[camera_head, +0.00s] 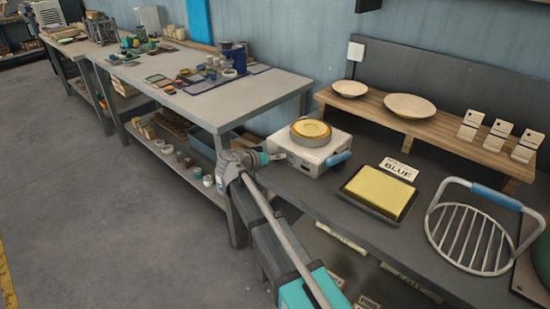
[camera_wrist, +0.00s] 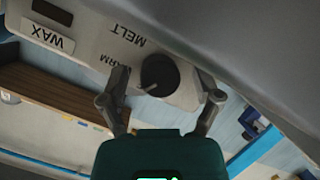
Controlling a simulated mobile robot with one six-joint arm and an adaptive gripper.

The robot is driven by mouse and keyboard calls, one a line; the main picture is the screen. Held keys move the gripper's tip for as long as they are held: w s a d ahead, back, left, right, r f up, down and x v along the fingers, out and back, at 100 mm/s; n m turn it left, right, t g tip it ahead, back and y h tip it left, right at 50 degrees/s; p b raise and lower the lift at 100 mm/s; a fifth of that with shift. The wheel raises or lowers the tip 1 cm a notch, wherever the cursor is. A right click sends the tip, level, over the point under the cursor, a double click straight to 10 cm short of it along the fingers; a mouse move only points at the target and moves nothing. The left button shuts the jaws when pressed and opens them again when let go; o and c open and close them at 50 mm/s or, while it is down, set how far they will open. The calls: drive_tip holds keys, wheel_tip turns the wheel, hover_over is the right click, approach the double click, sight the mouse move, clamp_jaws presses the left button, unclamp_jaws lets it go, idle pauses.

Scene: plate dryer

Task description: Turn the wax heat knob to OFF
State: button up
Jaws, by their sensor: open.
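The wax heater (camera_head: 312,153) is a white box with a round yellow wax pot on top, standing on the dark bench. In the wrist view its front panel shows upside down, with a WAX plate (camera_wrist: 47,34), MELT and a partly covered WARM. The dark round knob (camera_wrist: 160,73) has a pale pointer line; I see no OFF label, and I cannot tell its setting surely. My gripper (camera_wrist: 163,78) is open, one finger on each side of the knob; contact is unclear. In the head view my gripper (camera_head: 262,158) is at the heater's left face and hides the knob.
A yellow slab in a dark tray (camera_head: 378,193) and a wire rack with a blue handle (camera_head: 497,196) lie to the right. A wooden shelf (camera_head: 440,134) with bowls stands behind. A cluttered grey table (camera_head: 238,101) is to the left, with open floor before it.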

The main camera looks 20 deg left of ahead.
drive_tip(key=shift+m+y, duration=0.3)
drive_tip(key=shift+m, duration=0.3)
drive_tip(key=p+v, duration=0.5)
drive_tip(key=v, duration=0.9)
drive_tip(key=shift+d+f, duration=0.15)
drive_tip(key=shift+f, duration=0.1)
drive_tip(key=f+m+t+b, duration=0.1)
drive_tip(key=b, duration=0.2)
drive_tip(key=s+d+f+m+t+b, duration=0.1)
drive_tip(key=f+t+b, duration=0.1)
drive_tip(key=b, duration=0.2)
drive_tip(key=f+m+t+b, duration=0.1)
drive_tip(key=m+t+b, duration=0.1)
drive_tip(key=b, duration=0.2)
drive_tip(key=shift+s+d+f+y, duration=0.2)
drive_tip(key=shift+d+f+y, duration=0.15)
drive_tip(key=shift+f+y, duration=0.05)
drive_tip(key=shift+w+r, duration=0.1)
drive_tip(key=shift+w, duration=0.05)
